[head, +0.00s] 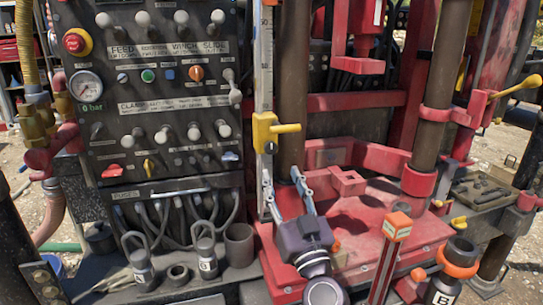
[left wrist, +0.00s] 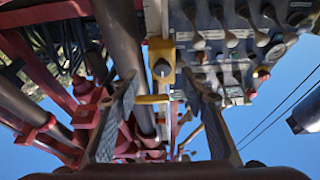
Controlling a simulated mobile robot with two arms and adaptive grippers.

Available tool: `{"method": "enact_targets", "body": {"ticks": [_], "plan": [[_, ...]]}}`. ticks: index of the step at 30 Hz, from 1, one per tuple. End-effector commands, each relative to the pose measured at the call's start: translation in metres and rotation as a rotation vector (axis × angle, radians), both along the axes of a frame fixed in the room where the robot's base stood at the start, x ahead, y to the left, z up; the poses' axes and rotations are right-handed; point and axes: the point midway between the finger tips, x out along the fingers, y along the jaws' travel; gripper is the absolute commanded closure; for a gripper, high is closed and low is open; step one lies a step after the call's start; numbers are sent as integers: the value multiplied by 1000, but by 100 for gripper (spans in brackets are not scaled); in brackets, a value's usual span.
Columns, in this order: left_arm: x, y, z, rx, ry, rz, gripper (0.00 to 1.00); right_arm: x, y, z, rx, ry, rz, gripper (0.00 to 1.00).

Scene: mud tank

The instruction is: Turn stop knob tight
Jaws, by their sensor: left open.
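A yellow stop block (head: 263,128) sits on the upright graduated scale rod, with a yellow arm pointing right. A small grey round knob (head: 271,147) shows at its lower front; I take it for the stop knob. My left gripper (head: 282,184) is open and empty below the block, fingers pointing up at it and apart from it. In the left wrist view, the yellow block (left wrist: 168,52) and its grey knob (left wrist: 162,69) show between the two spread fingers (left wrist: 160,85), beyond their tips. My right gripper is not in view.
A control panel (head: 155,105) with several levers and a red stop button (head: 76,41) stands left of the rod. A brown pipe (head: 292,90) runs close on the rod's right. The red base (head: 350,225), a red post with an orange top (head: 397,225) and shackles (head: 205,245) surround my left gripper.

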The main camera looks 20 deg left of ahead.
Motion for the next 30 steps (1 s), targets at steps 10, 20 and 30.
{"method": "enact_targets", "body": {"ticks": [10,20,30], "plan": [[24,19,33,2,-38,8,60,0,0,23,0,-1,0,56],[54,38,43,0,-36,6,60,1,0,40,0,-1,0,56],[56,40,42,0,-35,5,64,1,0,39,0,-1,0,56]]}}
